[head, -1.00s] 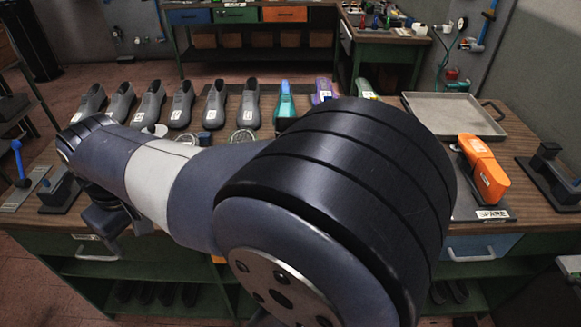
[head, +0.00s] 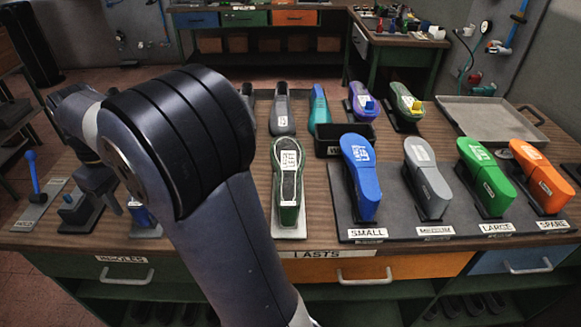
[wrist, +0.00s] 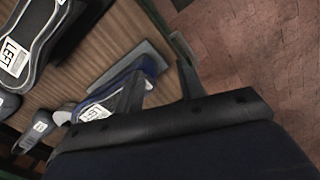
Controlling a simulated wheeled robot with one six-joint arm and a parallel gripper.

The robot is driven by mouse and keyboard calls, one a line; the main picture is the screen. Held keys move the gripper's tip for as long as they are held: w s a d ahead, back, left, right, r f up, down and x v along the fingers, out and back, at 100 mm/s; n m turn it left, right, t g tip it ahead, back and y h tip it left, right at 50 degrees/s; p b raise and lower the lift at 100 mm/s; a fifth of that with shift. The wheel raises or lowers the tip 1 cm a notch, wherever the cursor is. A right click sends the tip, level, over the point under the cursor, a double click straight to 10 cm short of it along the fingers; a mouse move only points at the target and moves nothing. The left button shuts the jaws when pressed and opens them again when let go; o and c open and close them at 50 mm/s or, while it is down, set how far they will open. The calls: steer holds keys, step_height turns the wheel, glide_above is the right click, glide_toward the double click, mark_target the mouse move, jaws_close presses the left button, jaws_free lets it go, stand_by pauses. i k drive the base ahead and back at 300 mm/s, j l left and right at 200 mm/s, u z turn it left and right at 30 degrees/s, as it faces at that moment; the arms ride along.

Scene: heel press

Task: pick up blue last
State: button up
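The blue last (head: 361,178) stands in the SMALL place of the dark rack, label up. My gripper (wrist: 160,82) is far to its left, over the table's front left, with my arm across the left half of the head view. The two fingers are apart, with nothing seen between them. In the wrist view, a blue-edged piece with a white label (wrist: 98,110) lies by the left finger; I cannot tell whether it is the blue last. A small blue piece (head: 142,215) is partly hidden behind my arm in the head view.
Grey (head: 428,180), green (head: 487,175) and orange (head: 541,175) lasts share the rack (head: 400,228). A green-edged last with a LEFT label (head: 287,185) lies left of it. Behind are a black bin (head: 342,148) and an empty metal tray (head: 500,118).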

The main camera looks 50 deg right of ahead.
mark_target(360, 174)
steer(key=z, duration=2.3)
